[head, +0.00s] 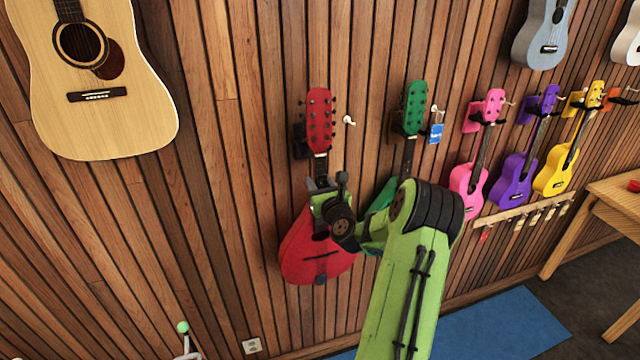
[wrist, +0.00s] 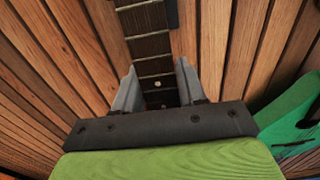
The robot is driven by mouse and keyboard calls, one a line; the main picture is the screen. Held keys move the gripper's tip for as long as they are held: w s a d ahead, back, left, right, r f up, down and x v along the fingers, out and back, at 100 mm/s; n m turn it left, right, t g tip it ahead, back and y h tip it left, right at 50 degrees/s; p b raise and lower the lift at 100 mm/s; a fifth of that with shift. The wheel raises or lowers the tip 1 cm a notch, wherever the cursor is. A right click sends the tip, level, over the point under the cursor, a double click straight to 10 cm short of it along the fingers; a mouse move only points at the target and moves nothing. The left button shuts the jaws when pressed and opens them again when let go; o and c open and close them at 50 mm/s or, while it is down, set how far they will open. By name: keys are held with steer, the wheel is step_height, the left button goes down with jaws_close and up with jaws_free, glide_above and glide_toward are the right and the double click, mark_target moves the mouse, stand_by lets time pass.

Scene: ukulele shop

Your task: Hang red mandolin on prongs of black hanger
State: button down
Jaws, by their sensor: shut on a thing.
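The red mandolin (head: 309,254) is upright against the slatted wall in the head view, its red headstock (head: 320,112) at the top. A black hanger (head: 300,141) shows at the left of its headstock; whether the neck sits between the prongs is hidden. My gripper (head: 322,184) is shut on the mandolin's neck, just above the body. In the wrist view the dark fretted neck (wrist: 150,58) runs between the two grey fingers of my gripper (wrist: 158,92). My wrist and arm hide part of the mandolin's body.
A green mandolin (head: 415,108) hangs close on the right, its body partly behind my arm; its green edge shows in the wrist view (wrist: 292,118). Pink (head: 467,182), purple (head: 513,183) and yellow (head: 554,178) ukuleles hang further right. A large guitar (head: 100,115) hangs upper left. A wooden table (head: 615,192) stands right.

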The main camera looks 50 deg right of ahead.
steer(key=shift+w+r, duration=0.15)
steer(key=shift+p+x, duration=1.05)
steer(key=shift+x, duration=0.25)
steer(key=x, duration=0.2)
steer(key=shift+w+d, duration=0.25)
steer(key=shift+w, duration=0.1)
steer(key=shift+f+b, duration=0.85)
steer(key=shift+f, duration=0.05)
steer(key=c, duration=0.6)
jaws_free()
steer(key=shift+s, duration=0.1)
steer(key=shift+o, duration=0.2)
steer(key=shift+f, duration=0.15)
